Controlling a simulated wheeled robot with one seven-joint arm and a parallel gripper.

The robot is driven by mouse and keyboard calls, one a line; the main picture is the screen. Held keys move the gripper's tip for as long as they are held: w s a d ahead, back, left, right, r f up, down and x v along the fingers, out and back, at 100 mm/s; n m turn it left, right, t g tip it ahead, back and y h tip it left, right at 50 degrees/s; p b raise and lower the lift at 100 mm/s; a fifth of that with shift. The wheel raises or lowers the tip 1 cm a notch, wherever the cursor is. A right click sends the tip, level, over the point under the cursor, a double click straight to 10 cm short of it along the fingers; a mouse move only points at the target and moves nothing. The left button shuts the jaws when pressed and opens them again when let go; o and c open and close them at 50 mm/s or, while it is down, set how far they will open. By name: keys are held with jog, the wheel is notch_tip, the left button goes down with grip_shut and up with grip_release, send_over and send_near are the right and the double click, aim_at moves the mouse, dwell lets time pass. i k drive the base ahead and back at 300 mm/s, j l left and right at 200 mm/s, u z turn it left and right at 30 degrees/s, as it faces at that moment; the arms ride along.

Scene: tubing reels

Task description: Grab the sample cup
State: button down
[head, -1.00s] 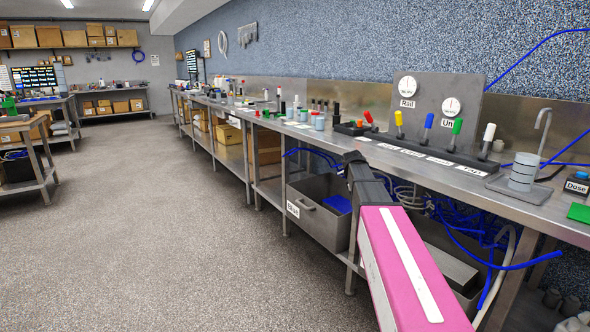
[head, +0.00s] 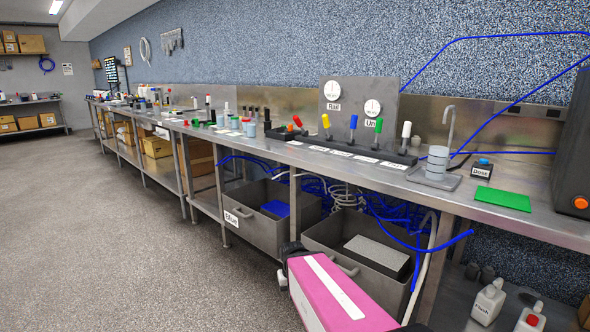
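A grey ringed cup (head: 437,163) stands upright on a small metal tray (head: 434,179) under a bent spout, on the right part of the long steel bench. It looks like the sample cup, though it has no readable label. My gripper (head: 289,251) is at the dark end of my pink arm, low in front of the bench and well left of the cup, apart from it. Its fingers are too small and dark to tell open from shut.
A green mat (head: 502,199) and a Dose button box (head: 481,169) lie right of the cup. Coloured levers (head: 353,124) line the bench to its left. Grey bins (head: 272,213) and blue tubing sit below. A dark machine (head: 574,150) stands far right. The left floor is clear.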

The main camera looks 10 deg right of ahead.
aim_at(438, 156)
jog(key=z, duration=1.55)
jog(key=k+l+u, duration=0.2)
jog(key=u, duration=0.25)
jog(key=k+l+u, duration=0.25)
jog(key=u, duration=0.15)
jog(key=k+l+u, duration=0.1)
jog(key=k+u, duration=0.15)
jog(key=u, duration=0.2)
